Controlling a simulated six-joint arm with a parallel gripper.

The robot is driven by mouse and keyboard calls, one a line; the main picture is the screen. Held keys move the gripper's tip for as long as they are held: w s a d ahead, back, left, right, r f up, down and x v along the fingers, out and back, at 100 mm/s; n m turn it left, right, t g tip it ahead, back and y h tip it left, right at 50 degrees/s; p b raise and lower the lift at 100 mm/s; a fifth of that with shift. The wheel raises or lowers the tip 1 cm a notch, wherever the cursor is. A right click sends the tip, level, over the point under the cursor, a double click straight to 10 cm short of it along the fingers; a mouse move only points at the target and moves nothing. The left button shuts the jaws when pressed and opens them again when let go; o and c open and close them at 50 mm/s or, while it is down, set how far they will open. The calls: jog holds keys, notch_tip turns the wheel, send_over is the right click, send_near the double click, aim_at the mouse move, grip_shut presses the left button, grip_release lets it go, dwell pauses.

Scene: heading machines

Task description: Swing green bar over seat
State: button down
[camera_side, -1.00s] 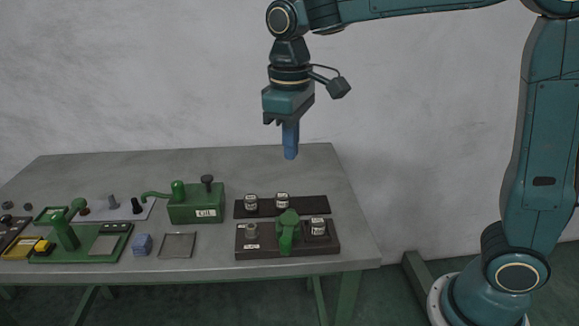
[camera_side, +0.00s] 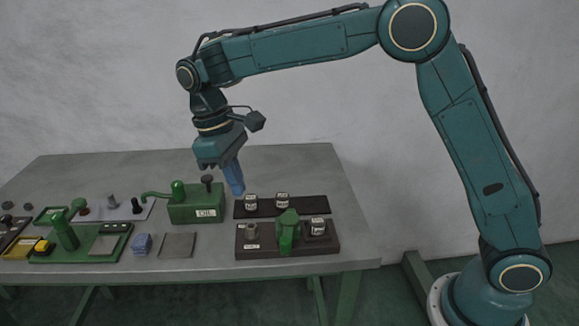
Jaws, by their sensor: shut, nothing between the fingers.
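A green bar (camera_side: 288,232) stands on a dark base block (camera_side: 272,252) at the table's front right. Its lower end points toward the camera. A small grey round part (camera_side: 251,231), possibly a seat, is on the block to the left of the bar. My gripper (camera_side: 238,187) has blue fingers, which are shut and empty. It is tilted, above and to the left of the bar, apart from it, and just right of the green oil box.
The green oil box (camera_side: 196,206) has a spout and a black knob. A dark strip (camera_side: 312,207) behind the base block carries two labelled cylinders (camera_side: 251,201). A green lever stand (camera_side: 68,235), a blue block (camera_side: 141,244) and a grey plate (camera_side: 177,245) are further left.

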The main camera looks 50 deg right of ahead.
jog(key=shift+f, duration=0.1)
dwell(0.3)
jog(key=s+d+f, duration=0.2)
jog(key=s+f, duration=0.3)
jog(key=f, duration=0.5)
jog(key=shift+s+d, duration=0.35)
jog(key=shift+f, duration=0.1)
